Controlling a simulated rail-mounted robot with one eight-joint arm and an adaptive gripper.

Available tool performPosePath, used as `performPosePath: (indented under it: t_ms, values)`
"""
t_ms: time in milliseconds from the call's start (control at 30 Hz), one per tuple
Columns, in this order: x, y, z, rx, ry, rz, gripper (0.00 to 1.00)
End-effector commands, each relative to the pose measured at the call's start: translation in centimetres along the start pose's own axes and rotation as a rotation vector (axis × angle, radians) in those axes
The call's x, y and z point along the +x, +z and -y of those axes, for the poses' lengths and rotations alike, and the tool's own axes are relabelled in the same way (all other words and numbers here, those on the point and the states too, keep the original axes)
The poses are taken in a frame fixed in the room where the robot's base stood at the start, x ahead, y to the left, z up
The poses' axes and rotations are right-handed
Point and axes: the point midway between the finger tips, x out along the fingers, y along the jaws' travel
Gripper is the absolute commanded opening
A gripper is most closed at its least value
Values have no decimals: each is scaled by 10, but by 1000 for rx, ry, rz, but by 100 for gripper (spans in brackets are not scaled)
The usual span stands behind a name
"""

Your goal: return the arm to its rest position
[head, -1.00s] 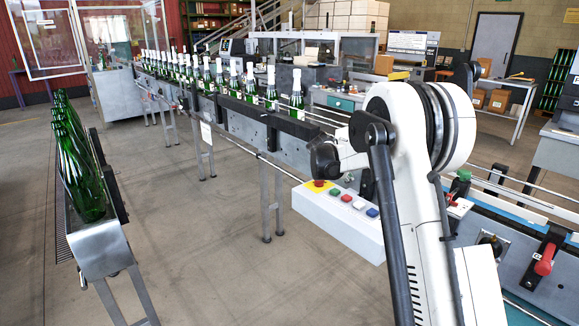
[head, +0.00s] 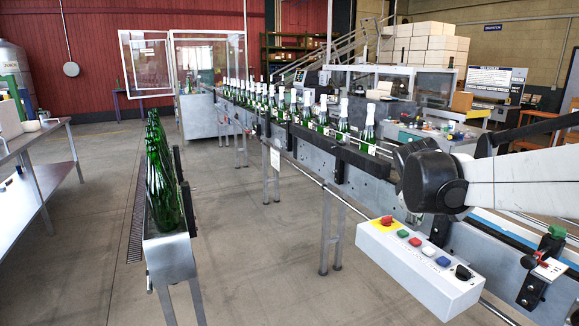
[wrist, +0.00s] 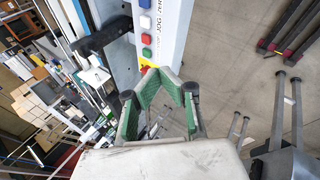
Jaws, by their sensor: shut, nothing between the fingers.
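My white arm (head: 530,178) reaches in from the right edge of the head view, its dark rounded joint (head: 432,182) in front of the conveyor. My gripper cannot be made out in the head view. In the wrist view, my gripper (wrist: 168,76) has green-padded fingers drawn together at the tips, with nothing held. Beyond the tips is the button panel (wrist: 163,20), with red, green, white and blue buttons. The same panel shows in the head view (head: 420,270), below and in front of the arm's dark joint.
A conveyor (head: 300,150) carries a row of foil-topped green bottles (head: 292,108). A metal rack (head: 168,252) of green bottles (head: 160,180) stands to the left. A grey table (head: 40,150) is at the far left. Open floor (head: 240,250) lies between rack and conveyor.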

Motion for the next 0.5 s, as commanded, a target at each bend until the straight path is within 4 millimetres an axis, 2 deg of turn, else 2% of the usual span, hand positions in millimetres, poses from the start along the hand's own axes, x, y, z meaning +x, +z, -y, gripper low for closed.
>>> performPosePath:
  t_ms: [33, 200, 500]
  values:
    - [-14, 7, 12, 39, -10, -16, 0]
    - [-51, 26, 50, 178, -49, -65, 0]
    - [-101, 65, 123, 426, -129, -139, 0]
